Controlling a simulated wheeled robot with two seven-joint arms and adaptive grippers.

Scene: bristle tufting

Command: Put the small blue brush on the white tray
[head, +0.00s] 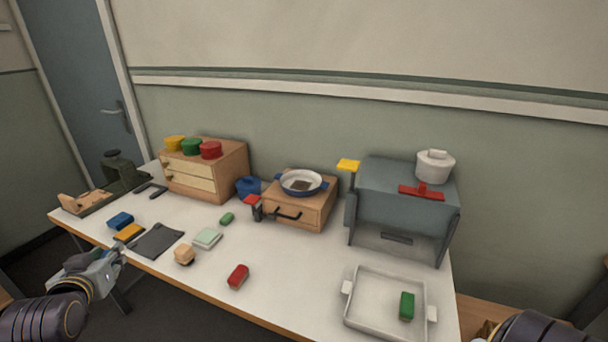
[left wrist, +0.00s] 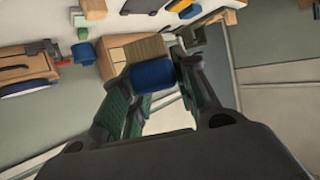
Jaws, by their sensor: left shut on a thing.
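My left gripper (head: 119,254) is at the lower left of the head view, near the table's front left edge. In the left wrist view, a small blue block-like piece, likely the small blue brush (left wrist: 153,76), sits between the fingers, and the gripper is shut on it. The held piece is hard to make out in the head view. The white tray (head: 372,331) lies at the table's front right, with a green brush (head: 407,305) in it. My right arm shows only at the bottom right corner; its gripper is not clearly visible.
A blue block (head: 120,220), a yellow block (head: 129,232), a dark pad (head: 156,240), a tan-topped brush (head: 184,255), a pale green block (head: 207,238) and a red brush (head: 238,276) lie across the table. Drawers (head: 205,170) and a grey oven-like box (head: 400,205) stand behind.

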